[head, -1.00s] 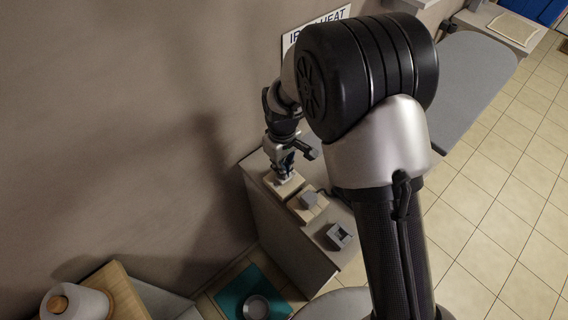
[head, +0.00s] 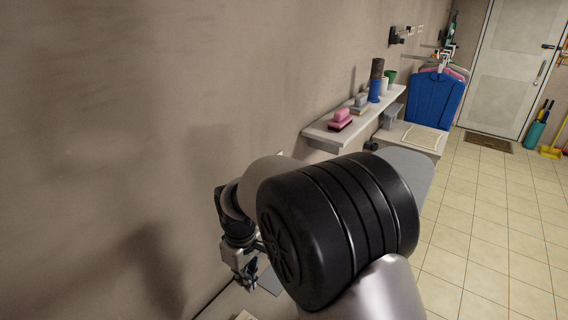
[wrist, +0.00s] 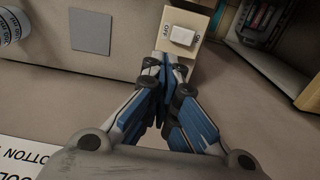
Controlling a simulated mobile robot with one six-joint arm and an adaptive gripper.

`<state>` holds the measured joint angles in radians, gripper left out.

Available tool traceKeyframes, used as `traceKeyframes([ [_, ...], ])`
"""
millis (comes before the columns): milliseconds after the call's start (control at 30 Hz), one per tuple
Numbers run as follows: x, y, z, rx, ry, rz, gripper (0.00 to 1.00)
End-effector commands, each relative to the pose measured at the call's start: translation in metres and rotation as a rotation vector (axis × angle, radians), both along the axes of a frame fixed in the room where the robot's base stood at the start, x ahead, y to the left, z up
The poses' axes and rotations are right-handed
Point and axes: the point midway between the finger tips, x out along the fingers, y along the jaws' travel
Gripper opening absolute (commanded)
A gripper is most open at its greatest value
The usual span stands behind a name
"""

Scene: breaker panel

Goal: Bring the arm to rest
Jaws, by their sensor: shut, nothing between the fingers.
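My gripper (head: 250,284) hangs from my arm at the lower left of the head view, close to the wall. In the wrist view my gripper (wrist: 162,68) is shut, its blue-and-grey fingers together with nothing between them. Its tips lie in front of a cream switch box (wrist: 198,25) with a white rocker marked ON and OFF. The fingers overlap the box's lower left corner in the picture; I cannot tell whether they touch it. My arm's black joint covers much of the lower middle of the head view.
Blue clothing (head: 436,100) hangs farther back, near a white door (head: 505,70). A grey square (wrist: 91,31) shows in the wrist view.

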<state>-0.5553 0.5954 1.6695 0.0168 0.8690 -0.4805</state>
Motion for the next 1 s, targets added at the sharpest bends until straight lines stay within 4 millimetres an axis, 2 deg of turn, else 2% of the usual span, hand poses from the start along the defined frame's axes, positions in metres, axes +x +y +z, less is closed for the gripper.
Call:
traceKeyframes([
  [133,0.0,-0.019,0.021,0.013,-0.022,-0.054,0.0],
  [267,-0.008,-0.058,0.057,0.036,-0.063,-0.168,0.0],
  [400,-0.03,-0.109,0.095,0.063,-0.112,-0.319,0.0],
  [600,-0.078,-0.174,0.129,0.103,-0.186,-0.532,0.0],
  [800,-0.138,-0.226,0.138,0.141,-0.261,-0.741,0.0],
  [1000,-0.191,-0.258,0.127,0.175,-0.329,-0.919,0.0],
])
